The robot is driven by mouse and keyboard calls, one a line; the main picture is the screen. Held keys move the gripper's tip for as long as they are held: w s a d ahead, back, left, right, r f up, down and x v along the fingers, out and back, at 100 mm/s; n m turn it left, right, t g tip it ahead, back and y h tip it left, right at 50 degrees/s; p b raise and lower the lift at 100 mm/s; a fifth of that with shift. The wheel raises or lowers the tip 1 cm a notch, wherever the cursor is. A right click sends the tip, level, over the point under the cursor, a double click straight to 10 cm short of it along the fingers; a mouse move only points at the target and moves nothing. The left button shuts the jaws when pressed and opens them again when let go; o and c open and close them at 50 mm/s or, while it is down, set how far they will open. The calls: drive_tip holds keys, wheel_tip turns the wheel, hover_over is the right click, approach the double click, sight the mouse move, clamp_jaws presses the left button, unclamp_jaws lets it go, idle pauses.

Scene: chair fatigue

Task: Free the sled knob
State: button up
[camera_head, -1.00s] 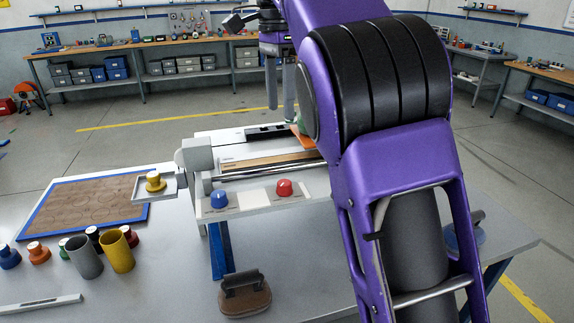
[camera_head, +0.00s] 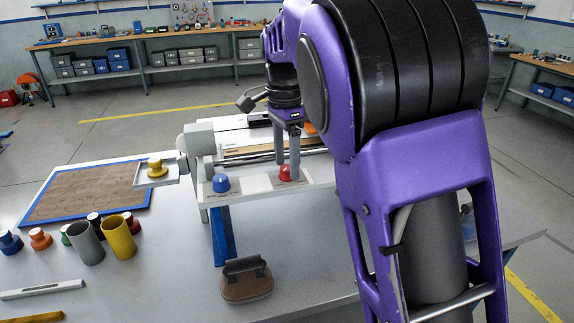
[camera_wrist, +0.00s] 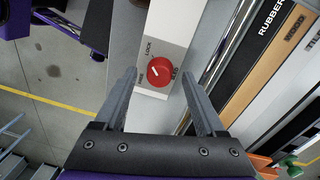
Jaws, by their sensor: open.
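The red knob (camera_head: 286,173) sits on the pale front panel of the bench machine. In the wrist view the red knob (camera_wrist: 159,71) shows a pale pointer line, with LOCK printed beside it and other small labels too blurred to read surely. My gripper (camera_head: 287,170) points down at the knob. In the wrist view my gripper (camera_wrist: 159,76) is open, with one finger on each side of the knob and gaps between; how high the tips are above the panel I cannot tell. A blue knob (camera_head: 221,183) sits left on the same panel.
Sample strips (camera_wrist: 257,62), one marked RUBBER, lie beside the panel, with a metal rod along them. A yellow knob (camera_head: 156,168) stands on a small tray at left. Cups and coloured knobs stand front left.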

drive_tip(key=shift+f, duration=0.4)
drive_tip(key=shift+c, duration=0.3)
clamp_jaws()
